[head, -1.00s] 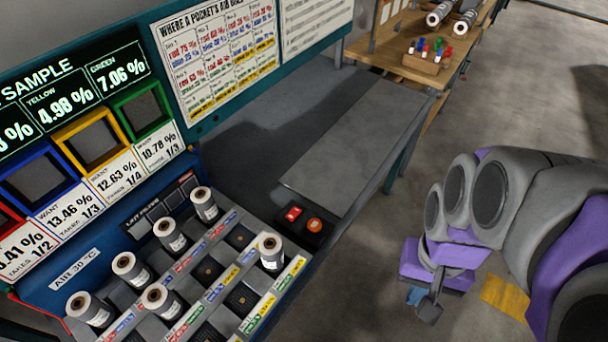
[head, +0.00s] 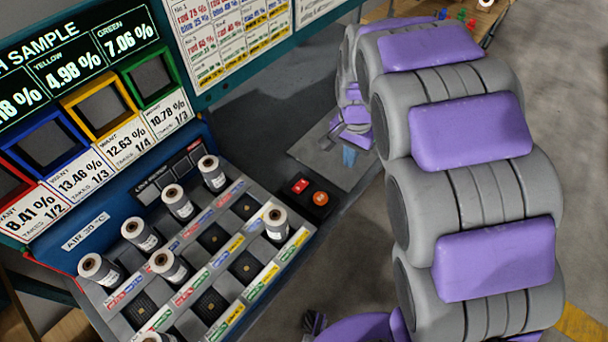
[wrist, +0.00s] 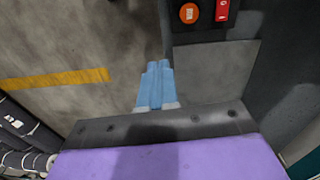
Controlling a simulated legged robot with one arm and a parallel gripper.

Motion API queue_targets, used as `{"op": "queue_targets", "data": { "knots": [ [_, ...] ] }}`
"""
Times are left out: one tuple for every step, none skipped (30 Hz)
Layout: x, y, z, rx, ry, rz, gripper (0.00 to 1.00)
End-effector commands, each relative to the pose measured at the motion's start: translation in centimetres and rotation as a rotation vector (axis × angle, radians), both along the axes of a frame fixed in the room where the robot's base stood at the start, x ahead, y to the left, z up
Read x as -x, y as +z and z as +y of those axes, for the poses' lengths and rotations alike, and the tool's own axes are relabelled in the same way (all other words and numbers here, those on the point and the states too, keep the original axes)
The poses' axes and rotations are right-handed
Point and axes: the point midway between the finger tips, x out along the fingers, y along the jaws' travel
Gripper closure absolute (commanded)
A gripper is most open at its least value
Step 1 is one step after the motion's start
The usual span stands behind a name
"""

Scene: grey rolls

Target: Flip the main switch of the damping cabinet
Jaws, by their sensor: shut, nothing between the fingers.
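The damping cabinet (head: 88,210) fills the left of the head view, a blue sloping panel with pockets. On its right side a small black box (head: 307,210) carries a red rocker switch (head: 300,186) and a round orange button (head: 320,198). In the wrist view the red switch (wrist: 222,9) and the orange button (wrist: 188,13) show at the top edge. My gripper (head: 349,156) is beyond the box and to its right in the head view. Its blue fingers (wrist: 155,82) are together, empty, and apart from the switch. My arm covers the right part of the head view.
Several grey rolls (head: 178,203) stand in the cabinet's pockets. A grey bench top (head: 330,165) lies beside the black box. A wooden table with small coloured items (head: 470,16) is at the back. Open floor (head: 575,130) lies to the right.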

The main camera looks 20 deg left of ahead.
Motion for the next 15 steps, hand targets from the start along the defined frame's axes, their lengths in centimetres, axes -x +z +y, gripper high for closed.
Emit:
{"op": "queue_targets", "data": {
  "knots": [
    [-0.7,-0.9,1.4,0.000,-0.002,-0.002,1.00],
    [-1.1,-1.3,2.2,-0.002,-0.007,-0.004,1.00],
    [-1.6,-2.0,3.3,-0.004,-0.012,-0.006,1.00],
    [-2.0,-2.4,4.2,-0.008,-0.016,-0.011,1.00],
    [-2.4,-2.8,5.0,-0.010,-0.020,-0.015,1.00],
    [-2.8,-3.5,6.1,-0.013,-0.026,-0.017,1.00],
    [-3.0,-4.1,6.9,-0.014,-0.028,-0.016,1.00],
    [-3.2,-4.5,7.6,-0.016,-0.032,-0.018,1.00],
    [-3.4,-5.0,8.6,-0.020,-0.036,-0.021,1.00],
    [-3.6,-5.4,9.3,-0.023,-0.039,-0.023,1.00],
    [-3.8,-5.8,9.9,-0.025,-0.041,-0.024,1.00],
    [-3.9,-6.3,10.7,-0.028,-0.045,-0.024,1.00],
    [-3.9,-6.6,11.2,-0.031,-0.047,-0.025,1.00],
    [-4.0,-6.9,11.6,-0.033,-0.049,-0.025,1.00],
    [-4.1,-7.1,12.1,-0.036,-0.052,-0.026,1.00]
  ]
}}
